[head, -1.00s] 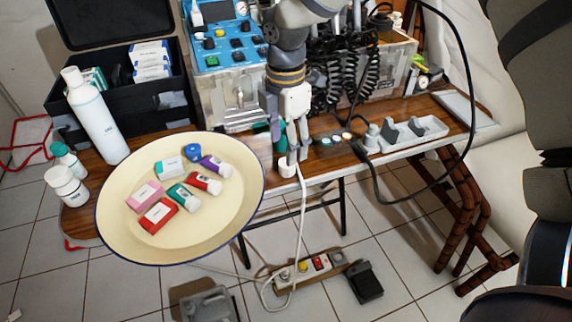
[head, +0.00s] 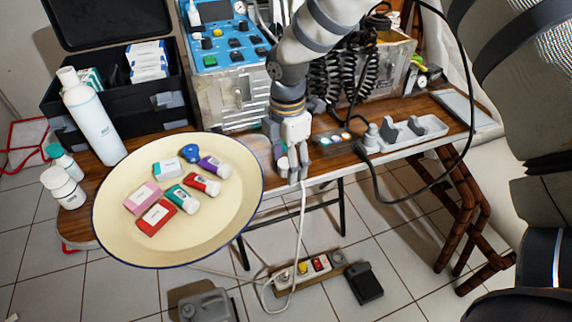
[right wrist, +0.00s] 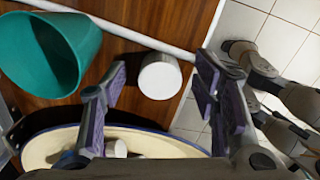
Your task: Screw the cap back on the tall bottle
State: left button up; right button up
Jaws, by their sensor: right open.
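The tall white bottle (head: 95,125) stands upright on the left of the wooden table, between the black case and the round plate; its top is narrow and pale. A short white cylinder that looks like the cap (right wrist: 160,76) is on the wood near the table's front edge, in the right wrist view. My right gripper (head: 293,178) is over that front edge. It is open, its fingers (right wrist: 160,95) to either side of the white cylinder in the picture, with gaps showing. My left gripper is out of view.
A teal cup (right wrist: 48,50) and a white cable (right wrist: 115,32) are close to the white cylinder. A cream plate (head: 240,205) with small boxes and tubes is left of the gripper. Two smaller bottles, one white (head: 63,188), one teal-capped (head: 64,160), stand at the left edge.

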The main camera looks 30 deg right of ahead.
jog(key=c, duration=0.8)
jog(key=shift+r, duration=0.25)
notch_tip(320, 180, up, 2)
jog(key=shift+r, duration=0.2)
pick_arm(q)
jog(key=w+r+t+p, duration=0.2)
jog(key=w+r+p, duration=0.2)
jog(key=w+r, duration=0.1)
pick_arm(e)
jog(key=s+a+r, duration=0.3)
jog(key=s+r, duration=0.7)
jog(key=s, duration=0.3)
jog(key=shift+s+a, duration=0.3)
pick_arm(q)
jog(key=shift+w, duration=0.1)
